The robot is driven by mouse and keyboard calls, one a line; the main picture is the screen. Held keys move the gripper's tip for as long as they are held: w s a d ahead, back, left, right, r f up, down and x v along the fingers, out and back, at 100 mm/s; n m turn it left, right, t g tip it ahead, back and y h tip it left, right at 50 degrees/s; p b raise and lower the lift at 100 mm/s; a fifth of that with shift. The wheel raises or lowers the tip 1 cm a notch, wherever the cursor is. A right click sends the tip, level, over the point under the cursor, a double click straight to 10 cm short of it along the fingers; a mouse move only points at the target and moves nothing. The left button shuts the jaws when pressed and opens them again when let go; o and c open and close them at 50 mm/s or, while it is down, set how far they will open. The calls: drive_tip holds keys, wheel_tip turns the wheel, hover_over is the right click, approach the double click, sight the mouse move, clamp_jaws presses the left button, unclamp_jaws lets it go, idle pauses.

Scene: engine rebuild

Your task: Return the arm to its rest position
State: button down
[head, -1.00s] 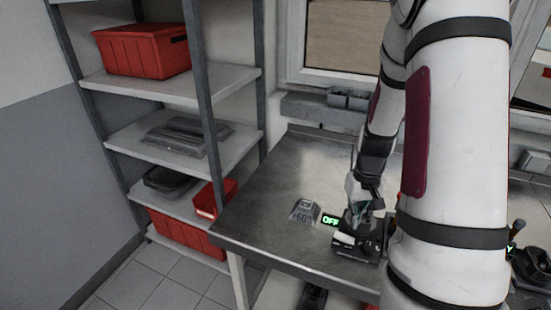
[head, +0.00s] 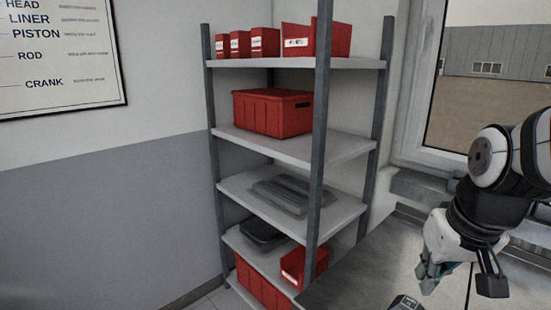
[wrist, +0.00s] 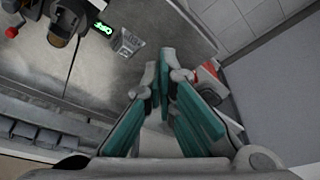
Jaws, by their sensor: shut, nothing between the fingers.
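My gripper (head: 430,284) is at the right of the head view, above the steel workbench (head: 375,266). In the wrist view my gripper (wrist: 167,62) shows its teal-padded fingers drawn together at the tips, with nothing between them. The arm is bent, with the wrist raised clear of the bench. In the wrist view the green OFF display (wrist: 103,28) and the small grey +60 block (wrist: 127,42) lie on the bench, apart from the fingers.
A metal shelf rack (head: 318,150) with red bins (head: 272,112) stands left of the bench. A window (head: 490,70) is behind the arm. In the wrist view a red bin (wrist: 208,78) shows beyond the fingers, near the tiled floor (wrist: 240,25).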

drive_tip(key=s+a+r+n+t, duration=0.1)
drive_tip(key=s+a+r+t, duration=0.1)
drive_tip(key=s+a+r, duration=0.3)
drive_tip(key=s+a, duration=0.1)
drive_tip(key=s, duration=0.1)
drive_tip(key=shift+s+a+b, duration=0.25)
drive_tip(key=shift+s+b, duration=0.1)
